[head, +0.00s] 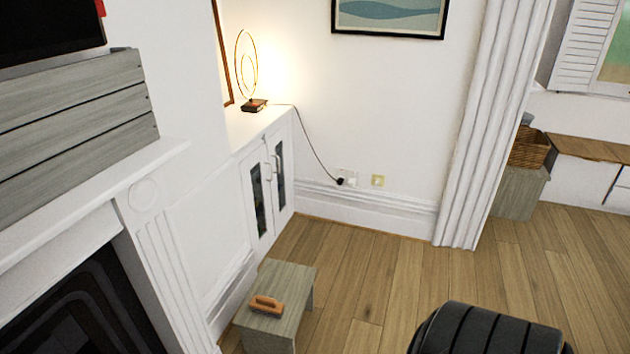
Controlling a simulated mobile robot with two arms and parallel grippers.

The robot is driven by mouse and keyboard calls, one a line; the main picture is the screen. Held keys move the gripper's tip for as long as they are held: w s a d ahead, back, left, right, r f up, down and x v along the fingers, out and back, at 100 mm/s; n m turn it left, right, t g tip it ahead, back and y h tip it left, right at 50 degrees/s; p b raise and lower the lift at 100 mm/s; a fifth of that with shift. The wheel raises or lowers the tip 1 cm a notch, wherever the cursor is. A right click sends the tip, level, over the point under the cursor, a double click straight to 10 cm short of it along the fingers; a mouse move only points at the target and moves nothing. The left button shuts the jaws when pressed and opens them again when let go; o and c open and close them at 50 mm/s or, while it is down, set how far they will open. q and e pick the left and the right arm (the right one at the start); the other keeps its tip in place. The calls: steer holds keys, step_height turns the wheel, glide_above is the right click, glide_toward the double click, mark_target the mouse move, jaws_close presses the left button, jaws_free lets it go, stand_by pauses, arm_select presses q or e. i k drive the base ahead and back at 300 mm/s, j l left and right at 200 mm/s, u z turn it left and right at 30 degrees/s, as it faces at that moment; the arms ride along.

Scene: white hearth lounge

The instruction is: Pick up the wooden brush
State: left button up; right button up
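The wooden brush (266,305) lies on top of a small grey wooden stool (288,276), low in the head view and left of centre. It is orange-brown, with a raised handle on its upper side. Nothing touches it except the stool top. Neither of my grippers shows in the head view.
A white fireplace mantel (95,192) stands at the left, and a white cabinet (262,178) with a lit lamp (247,68) is behind the stool. A black ribbed rounded object (490,330) is at the bottom right. Wooden floor (370,275) is clear right of the stool.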

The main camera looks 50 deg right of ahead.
mark_target(265, 306)
steer(key=z, duration=1.2)
steer(key=u, duration=1.85)
steer(key=z, duration=1.85)
